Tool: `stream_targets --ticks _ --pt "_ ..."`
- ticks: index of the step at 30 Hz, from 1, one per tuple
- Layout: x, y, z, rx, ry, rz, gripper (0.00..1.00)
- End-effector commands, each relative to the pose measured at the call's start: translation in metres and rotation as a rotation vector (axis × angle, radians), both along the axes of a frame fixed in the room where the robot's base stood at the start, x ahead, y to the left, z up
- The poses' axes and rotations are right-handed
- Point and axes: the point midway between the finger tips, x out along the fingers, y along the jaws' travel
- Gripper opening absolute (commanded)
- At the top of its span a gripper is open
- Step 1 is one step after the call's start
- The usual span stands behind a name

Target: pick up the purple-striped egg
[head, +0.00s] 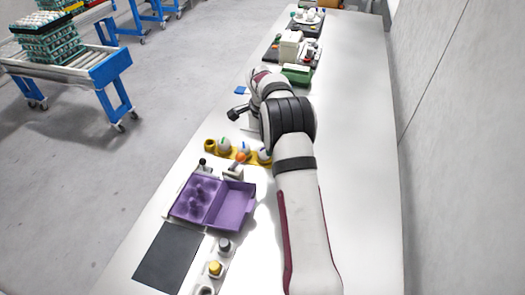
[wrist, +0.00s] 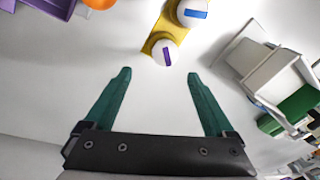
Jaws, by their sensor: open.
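The purple-striped egg (wrist: 163,53) is white with a purple bar and sits at the end of a yellow holder (wrist: 153,38). In the wrist view it lies just beyond my fingertips, roughly centred between them. My gripper (wrist: 158,74) is open, with nothing between its green fingers. In the head view the egg (head: 264,155) appears at the right end of the yellow holder (head: 209,146), close to my arm. My arm hides the fingers there. A blue-striped egg (wrist: 194,12) sits beside it in the holder.
An open purple egg carton (head: 235,204) stands left of my arm, near a dark mat (head: 168,257) and small cups. An orange object (wrist: 100,3) is at the wrist view's top edge. A white box (wrist: 275,80) and green tray (wrist: 296,105) are to the right.

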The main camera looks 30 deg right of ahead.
Motion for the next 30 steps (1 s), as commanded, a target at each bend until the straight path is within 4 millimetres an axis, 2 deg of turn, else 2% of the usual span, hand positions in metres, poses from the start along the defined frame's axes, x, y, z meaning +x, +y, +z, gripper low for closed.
stream_targets --ticks 12,20,27,29,30 --pt "0.017 -0.002 -0.066 0.001 0.001 0.002 0.89" --pt "0.018 -0.002 -0.070 0.000 -0.001 0.003 0.89" --pt "0.018 -0.002 -0.070 0.000 -0.001 0.003 0.46" --pt "0.018 -0.002 -0.070 0.000 -0.001 0.003 0.35" --pt "0.018 -0.002 -0.070 0.000 -0.001 0.003 0.34"
